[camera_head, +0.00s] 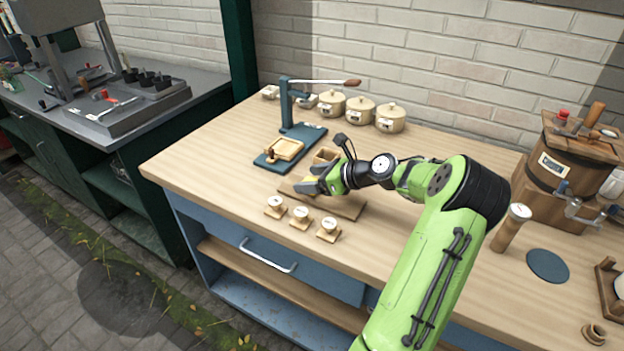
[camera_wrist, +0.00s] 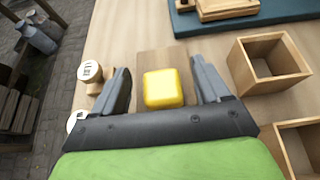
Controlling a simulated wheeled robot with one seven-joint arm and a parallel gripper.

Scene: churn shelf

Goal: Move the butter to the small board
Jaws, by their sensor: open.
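The butter is a yellow block (camera_wrist: 163,89) between the two grey fingers of my gripper (camera_wrist: 160,68) in the wrist view. The fingers are open, with a gap on each side of it. It lies over a flat brown wooden board (camera_wrist: 158,58); I cannot tell whether it touches it. A small light wooden board (camera_head: 285,149) with a raised rim sits on the blue press base behind.
The blue press (camera_head: 287,105) has a long lever reaching right. An open wooden box (camera_wrist: 268,62) stands right of the butter. Several round-topped stamps (camera_head: 301,214) stand along the front edge. Lidded pots (camera_head: 360,110) line the wall; a wooden churn (camera_head: 566,160) stands at right.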

